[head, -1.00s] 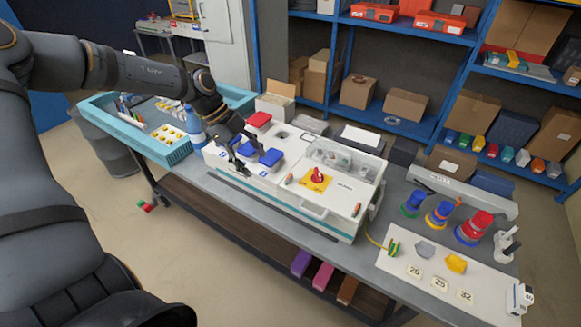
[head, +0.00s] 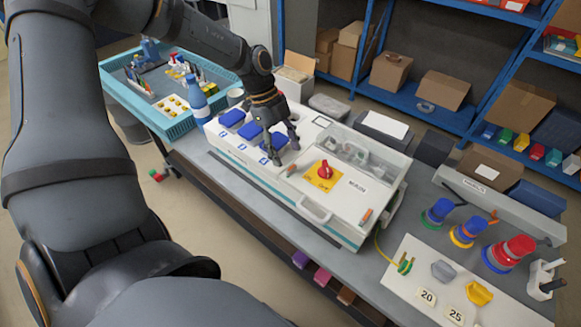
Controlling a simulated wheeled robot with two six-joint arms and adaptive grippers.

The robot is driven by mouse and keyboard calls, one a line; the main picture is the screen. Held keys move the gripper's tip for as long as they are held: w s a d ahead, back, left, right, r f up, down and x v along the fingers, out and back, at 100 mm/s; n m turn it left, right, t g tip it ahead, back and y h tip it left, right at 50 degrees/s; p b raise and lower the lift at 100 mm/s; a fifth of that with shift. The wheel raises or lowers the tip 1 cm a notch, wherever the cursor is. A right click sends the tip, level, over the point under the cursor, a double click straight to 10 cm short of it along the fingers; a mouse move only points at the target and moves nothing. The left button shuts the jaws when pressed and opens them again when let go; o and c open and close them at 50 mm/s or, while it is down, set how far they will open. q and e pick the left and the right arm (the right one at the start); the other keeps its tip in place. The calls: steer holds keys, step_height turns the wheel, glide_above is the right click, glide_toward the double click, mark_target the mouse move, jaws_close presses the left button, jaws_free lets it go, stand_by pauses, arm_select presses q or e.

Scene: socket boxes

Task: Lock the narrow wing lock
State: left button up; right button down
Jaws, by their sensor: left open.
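The white socket box (head: 330,212) stands on the grey workbench. On its top are a red wing-shaped knob (head: 325,169) on a yellow plate (head: 322,178) and two small orange-tipped parts, one at the left (head: 292,170) and one near the right end (head: 366,216). I cannot tell which is the narrow wing lock. Several blue lids (head: 250,130) sit on the left section. My left gripper (head: 283,152) points down over the rightmost blue lid, open and apart from the red knob, covering part of the lid. Contact with the lid is unclear. My right gripper is not in view.
A transparent cover (head: 345,147) lies behind the knob. A teal tray (head: 165,135) and a blue bottle (head: 195,92) stand at the left. Coloured stacks (head: 508,252) and a white board (head: 440,290) are at the right. Blue shelves (head: 420,108) stand behind.

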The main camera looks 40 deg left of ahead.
mark_target(292, 168)
arm_select(q)
steer(key=x, duration=0.3)
steer(key=shift+s+d+f, duration=0.15)
steer(key=shift+d+f, duration=0.05)
steer(key=shift+f, duration=0.05)
steer(key=shift+d+f, duration=0.1)
steer(key=shift+f, duration=0.1)
steer(key=c, duration=1.1)
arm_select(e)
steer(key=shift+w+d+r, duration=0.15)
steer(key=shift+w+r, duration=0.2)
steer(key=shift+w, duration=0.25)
